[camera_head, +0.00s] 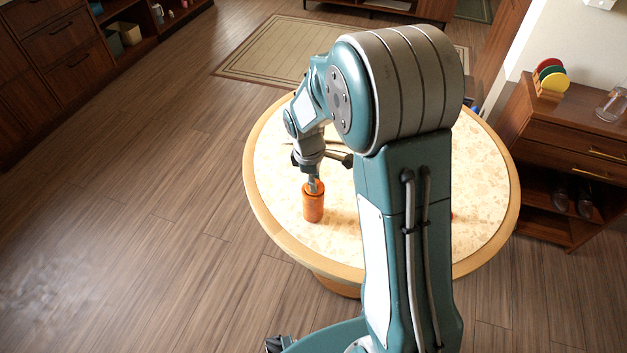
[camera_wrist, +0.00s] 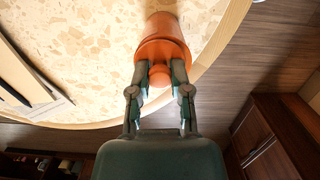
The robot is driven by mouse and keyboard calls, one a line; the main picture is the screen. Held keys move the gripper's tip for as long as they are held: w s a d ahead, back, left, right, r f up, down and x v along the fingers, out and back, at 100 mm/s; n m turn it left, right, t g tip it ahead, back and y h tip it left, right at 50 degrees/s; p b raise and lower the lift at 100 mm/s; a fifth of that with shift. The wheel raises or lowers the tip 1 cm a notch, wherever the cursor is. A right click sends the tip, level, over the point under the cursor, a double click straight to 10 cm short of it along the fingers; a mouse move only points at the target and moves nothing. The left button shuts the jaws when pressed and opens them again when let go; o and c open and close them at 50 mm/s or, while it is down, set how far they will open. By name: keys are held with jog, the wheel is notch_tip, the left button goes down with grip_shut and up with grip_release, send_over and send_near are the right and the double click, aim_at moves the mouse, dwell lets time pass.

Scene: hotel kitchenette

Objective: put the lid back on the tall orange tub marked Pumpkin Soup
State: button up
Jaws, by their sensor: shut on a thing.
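The tall orange tub (camera_head: 313,208) stands upright near the left edge of the round table; any writing on it is too small to read. In the wrist view the tub (camera_wrist: 163,22) is beyond my fingers, with the orange lid (camera_wrist: 163,48) at its near end. My gripper (camera_wrist: 160,73) is shut on the lid's round knob, one finger on each side. In the head view my gripper (camera_head: 313,183) points down directly over the tub. The lid is lined up with the tub's top; I cannot tell whether it is fully seated.
The round speckled table (camera_head: 278,150) has a wooden rim. Dark, thin objects (camera_head: 340,157) lie behind the tub, partly hidden by my arm. A small red thing (camera_head: 453,216) peeks out right of my arm. A wooden cabinet (camera_head: 560,140) stands at the right.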

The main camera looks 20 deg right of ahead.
jog(key=shift+d, duration=0.25)
jog(key=shift+a, duration=0.1)
jog(key=shift+a, duration=0.35)
jog(key=shift+a, duration=0.15)
dwell(0.3)
jog(key=shift+f, duration=0.15)
dwell(1.0)
jog(key=o, duration=1.3)
